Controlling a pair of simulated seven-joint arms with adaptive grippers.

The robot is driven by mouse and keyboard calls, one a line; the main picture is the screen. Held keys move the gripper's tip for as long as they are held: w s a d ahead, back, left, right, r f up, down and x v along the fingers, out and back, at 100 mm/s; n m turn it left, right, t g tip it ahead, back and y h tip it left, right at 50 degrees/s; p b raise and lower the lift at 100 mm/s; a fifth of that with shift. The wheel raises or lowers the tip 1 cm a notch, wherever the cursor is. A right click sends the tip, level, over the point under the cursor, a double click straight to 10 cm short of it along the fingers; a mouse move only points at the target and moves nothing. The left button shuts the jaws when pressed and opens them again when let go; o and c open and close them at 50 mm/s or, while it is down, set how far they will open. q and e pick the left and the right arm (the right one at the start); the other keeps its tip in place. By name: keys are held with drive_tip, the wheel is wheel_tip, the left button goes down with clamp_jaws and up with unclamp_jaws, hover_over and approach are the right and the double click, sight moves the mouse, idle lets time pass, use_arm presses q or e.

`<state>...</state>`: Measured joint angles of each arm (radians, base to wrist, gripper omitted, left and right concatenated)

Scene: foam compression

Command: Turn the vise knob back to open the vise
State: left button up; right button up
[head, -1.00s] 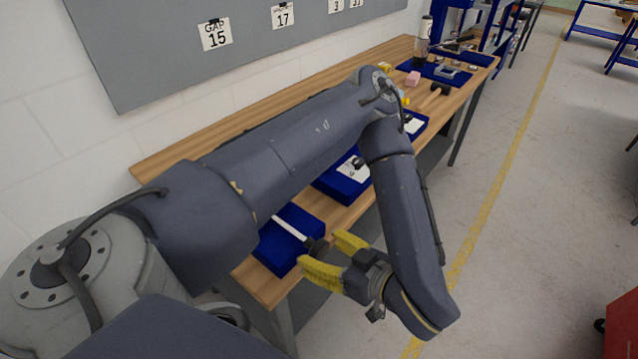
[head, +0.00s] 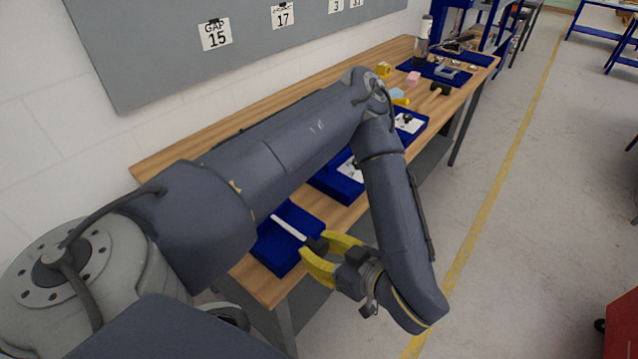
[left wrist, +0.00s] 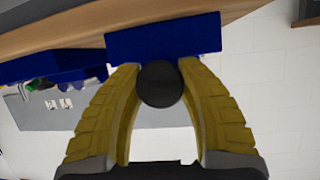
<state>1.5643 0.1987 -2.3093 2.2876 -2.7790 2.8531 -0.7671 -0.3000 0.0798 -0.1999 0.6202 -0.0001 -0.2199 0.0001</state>
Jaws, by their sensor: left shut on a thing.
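My left gripper (head: 317,246) has yellow fingers and is shut on the knob, one finger on each side. In the left wrist view the knob (left wrist: 160,84) sits between the fingertips (left wrist: 159,68), in front of the blue vise body (left wrist: 165,39). The vise jaws cannot be made out clearly. My right gripper is not in view.
More blue trays or fixtures (head: 337,188) stand farther along the bench (head: 256,288), partly behind my left arm. A black-headed mallet (head: 440,89), a pink block (head: 413,78) and a bottle (head: 422,45) are farther back.

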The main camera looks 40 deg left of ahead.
use_arm(q)
drive_tip(key=c, duration=0.3)
drive_tip(key=shift+c, duration=0.2)
drive_tip(key=shift+n+t+y, duration=0.3)
drive_tip(key=shift+n+t, duration=1.2)
drive_tip(key=shift+n, duration=0.8)
drive_tip(key=o, duration=1.3)
drive_tip(key=shift+o, duration=0.2)
drive_tip(key=shift+d, duration=0.15)
drive_tip(key=v, duration=1.1)
drive_tip(key=shift+s+d, duration=0.25)
drive_tip(key=shift+d, duration=0.1)
